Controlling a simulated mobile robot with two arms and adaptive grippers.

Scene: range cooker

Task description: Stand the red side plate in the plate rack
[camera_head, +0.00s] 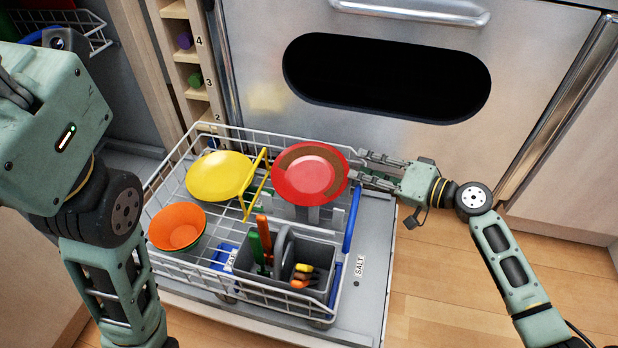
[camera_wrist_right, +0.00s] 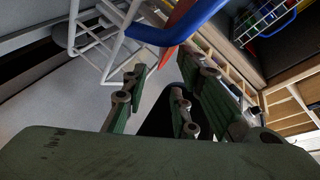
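The red side plate (camera_head: 310,174) is in the white wire rack (camera_head: 168,172) at its back right, its face tilted up toward the head camera, with a brown patch across its upper part. My right gripper (camera_head: 354,165) is at the plate's right edge with its fingers spread. In the right wrist view its fingers (camera_wrist_right: 158,88) are apart with nothing between them, and a red edge (camera_wrist_right: 178,30) shows beyond the tips. What supports the plate underneath is hidden. My left gripper (camera_head: 50,130) is at the left edge of the head view, its fingertips not clearly shown.
A yellow plate (camera_head: 215,176) and an orange bowl (camera_head: 178,228) are to the left in the rack. A grey cutlery basket (camera_head: 260,284) with utensils is in front. A blue bar (camera_head: 352,216) runs along the right side. The cooker front (camera_head: 262,85) stands close behind.

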